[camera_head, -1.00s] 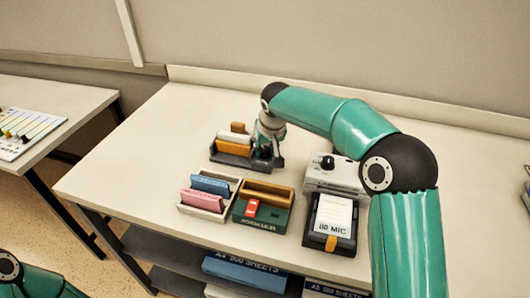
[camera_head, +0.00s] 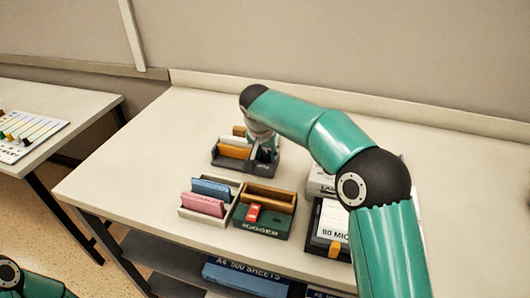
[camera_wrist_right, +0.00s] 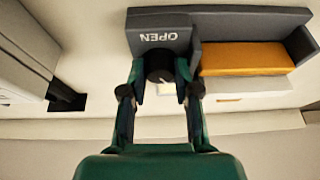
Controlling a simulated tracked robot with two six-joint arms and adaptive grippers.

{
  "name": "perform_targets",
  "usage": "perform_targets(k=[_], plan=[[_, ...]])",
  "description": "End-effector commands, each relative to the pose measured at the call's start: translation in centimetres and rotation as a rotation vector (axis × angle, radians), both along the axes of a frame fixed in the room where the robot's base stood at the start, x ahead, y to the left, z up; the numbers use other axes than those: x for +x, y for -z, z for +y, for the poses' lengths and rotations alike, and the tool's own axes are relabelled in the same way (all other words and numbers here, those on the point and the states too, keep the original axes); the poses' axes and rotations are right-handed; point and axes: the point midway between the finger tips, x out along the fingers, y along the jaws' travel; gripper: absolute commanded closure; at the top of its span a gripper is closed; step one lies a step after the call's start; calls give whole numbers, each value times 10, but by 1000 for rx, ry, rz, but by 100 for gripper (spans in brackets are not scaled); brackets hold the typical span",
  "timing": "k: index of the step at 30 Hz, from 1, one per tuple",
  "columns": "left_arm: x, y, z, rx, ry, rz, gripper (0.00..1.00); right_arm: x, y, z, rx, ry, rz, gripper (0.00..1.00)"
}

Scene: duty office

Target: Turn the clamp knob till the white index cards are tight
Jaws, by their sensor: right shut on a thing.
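The dark grey clamp (camera_head: 226,162) stands at the back middle of the table. My left gripper is out of view.
In front of the clamp are a pale tray (camera_head: 188,213) with blue and pink blocks and a green jogger (camera_head: 278,227) with a red piece. A white machine (camera_head: 318,182) and a black card box (camera_head: 318,244) are partly behind my right arm. The table's left side is clear.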

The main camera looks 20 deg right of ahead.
Motion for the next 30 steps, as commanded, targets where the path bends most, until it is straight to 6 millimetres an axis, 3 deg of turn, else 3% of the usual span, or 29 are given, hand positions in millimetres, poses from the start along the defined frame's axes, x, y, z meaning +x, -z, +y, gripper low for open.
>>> perform_targets(k=[8, 9, 13, 30], plan=[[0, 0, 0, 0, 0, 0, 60, 3, -4, 1, 3, -3, -15, 100], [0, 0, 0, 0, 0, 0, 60, 3, -4, 1, 3, -3, -15, 63], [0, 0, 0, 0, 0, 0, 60, 2, -3, 1, 3, -3, -11, 44], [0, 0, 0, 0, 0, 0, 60, 0, -1, 2, 2, -3, -2, 44]])
